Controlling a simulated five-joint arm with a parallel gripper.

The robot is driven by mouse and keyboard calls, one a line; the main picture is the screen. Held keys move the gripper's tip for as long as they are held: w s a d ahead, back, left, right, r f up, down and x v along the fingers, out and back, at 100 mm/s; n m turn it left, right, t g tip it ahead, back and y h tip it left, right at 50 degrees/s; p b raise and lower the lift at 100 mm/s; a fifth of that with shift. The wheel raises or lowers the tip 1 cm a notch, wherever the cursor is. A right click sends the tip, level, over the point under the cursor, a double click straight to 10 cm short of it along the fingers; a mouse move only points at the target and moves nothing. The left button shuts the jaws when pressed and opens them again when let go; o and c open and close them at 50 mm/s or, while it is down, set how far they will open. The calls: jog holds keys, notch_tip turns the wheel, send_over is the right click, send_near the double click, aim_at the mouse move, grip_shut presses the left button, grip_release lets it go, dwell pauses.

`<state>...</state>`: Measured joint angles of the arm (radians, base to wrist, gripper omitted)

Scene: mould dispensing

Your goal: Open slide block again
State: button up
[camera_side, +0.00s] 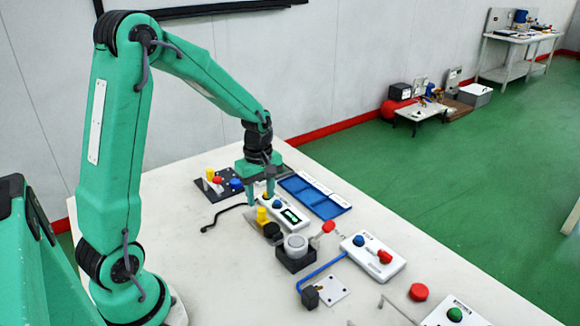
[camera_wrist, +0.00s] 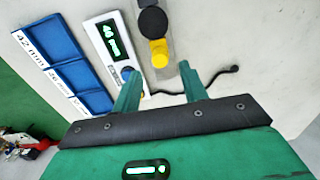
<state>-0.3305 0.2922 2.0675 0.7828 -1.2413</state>
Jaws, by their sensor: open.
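No part is labelled as the slide block, so I cannot tell which one it is. A grey strip carries a yellow knob (camera_side: 262,216) and a black round part (camera_side: 271,231). In the wrist view the yellow knob (camera_wrist: 159,52) shows just beyond the gap between my fingers, with the black part (camera_wrist: 153,20) behind it. My gripper (camera_side: 260,198) is open, pointing down near the strip; in the wrist view its fingers (camera_wrist: 162,80) are apart with nothing held. A grey-black block with a white round top (camera_side: 296,241) stands in front, with a red-tipped lever (camera_side: 328,227) beside it.
A white display box (camera_side: 291,215) stands close beside the strip. A blue tray (camera_side: 318,198) lies behind it. A dark cable (camera_side: 218,216) lies left on the table.

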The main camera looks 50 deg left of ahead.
aim_at(262, 209)
jog(key=shift+f, duration=2.85)
grip_shut()
